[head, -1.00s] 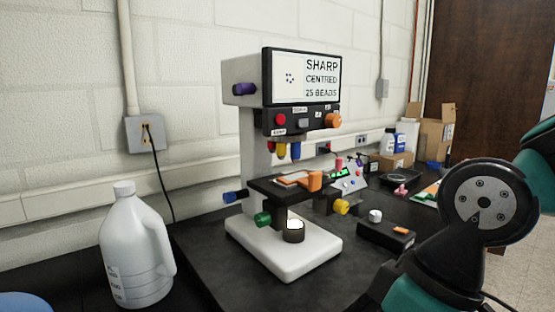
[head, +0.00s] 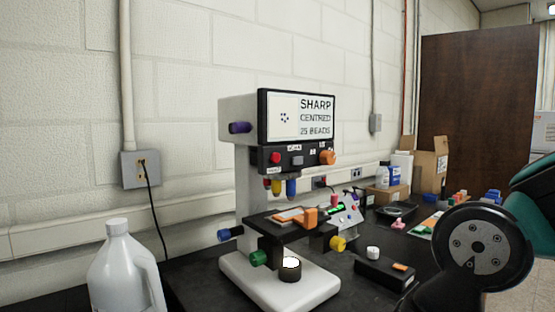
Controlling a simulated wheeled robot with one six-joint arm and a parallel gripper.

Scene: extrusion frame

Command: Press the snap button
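A white microscope (head: 240,190) stands on the black bench with a screen (head: 300,117) on top reading "SHARP CENTRED 25 BEADS". Below the screen is a dark control panel (head: 312,160) with a red button (head: 275,157), a grey button (head: 297,160) and an orange knob (head: 328,157). Small labels sit by these controls, too small to read, so I cannot tell which one is the snap button. My arm shows at the right edge, apart from the microscope. My gripper is out of view.
A white jug (head: 120,270) stands at the front left. A black box with a white knob (head: 385,273) lies right of the microscope base, near my arm. A device with coloured buttons (head: 343,211), bottles and cardboard boxes (head: 430,165) stand behind. Space before the panel looks clear.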

